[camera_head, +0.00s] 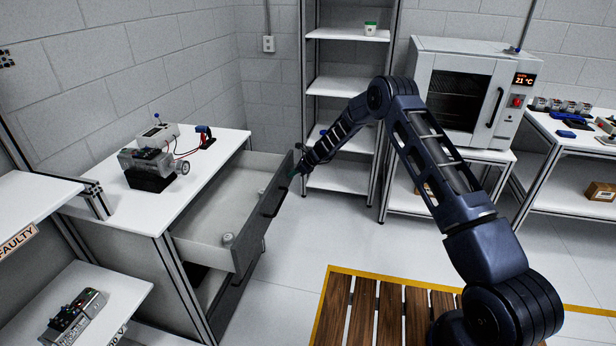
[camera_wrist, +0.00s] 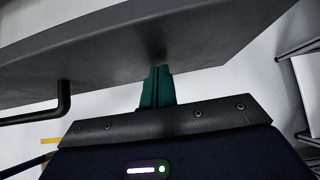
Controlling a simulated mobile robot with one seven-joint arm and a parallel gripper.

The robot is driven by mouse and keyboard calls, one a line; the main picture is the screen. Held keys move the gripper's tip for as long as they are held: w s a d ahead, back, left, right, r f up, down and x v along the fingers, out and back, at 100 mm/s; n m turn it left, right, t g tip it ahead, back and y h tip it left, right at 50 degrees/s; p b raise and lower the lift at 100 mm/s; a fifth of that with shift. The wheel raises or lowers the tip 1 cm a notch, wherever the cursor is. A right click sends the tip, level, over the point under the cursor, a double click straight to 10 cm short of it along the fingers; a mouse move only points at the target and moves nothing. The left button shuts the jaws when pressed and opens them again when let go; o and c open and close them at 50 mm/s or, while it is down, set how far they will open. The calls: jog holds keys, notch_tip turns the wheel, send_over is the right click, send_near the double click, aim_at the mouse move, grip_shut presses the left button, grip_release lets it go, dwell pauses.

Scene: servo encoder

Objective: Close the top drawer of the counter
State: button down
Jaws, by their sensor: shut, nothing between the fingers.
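The counter (camera_head: 145,205) stands at the left with a white top. Its top drawer (camera_head: 262,215) is pulled well out, with a white inside and a dark front. A couple of small pale round items lie in the drawer. My gripper (camera_head: 295,173) is at the far end of the drawer front, on its outer side. In the wrist view the drawer front (camera_wrist: 110,60) spans the top, with a black bar handle (camera_wrist: 62,105) at the left. My gripper's green fingers (camera_wrist: 157,85) are together and empty, with their tips at or very near the front. I cannot tell if they touch.
A device with wires (camera_head: 152,165) stands on the counter top. A shelf rack (camera_head: 347,86) and an oven (camera_head: 470,92) stand behind. A wooden pallet (camera_head: 375,310) lies on the floor at the front. The floor right of the drawer is clear.

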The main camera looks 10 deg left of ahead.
send_over(250, 180)
jog(key=shift+s+d+f, duration=0.1)
jog(key=shift+s, duration=0.05)
jog(key=shift+a, duration=0.55)
jog(key=shift+a+r, duration=0.1)
jog(key=shift+r, duration=0.1)
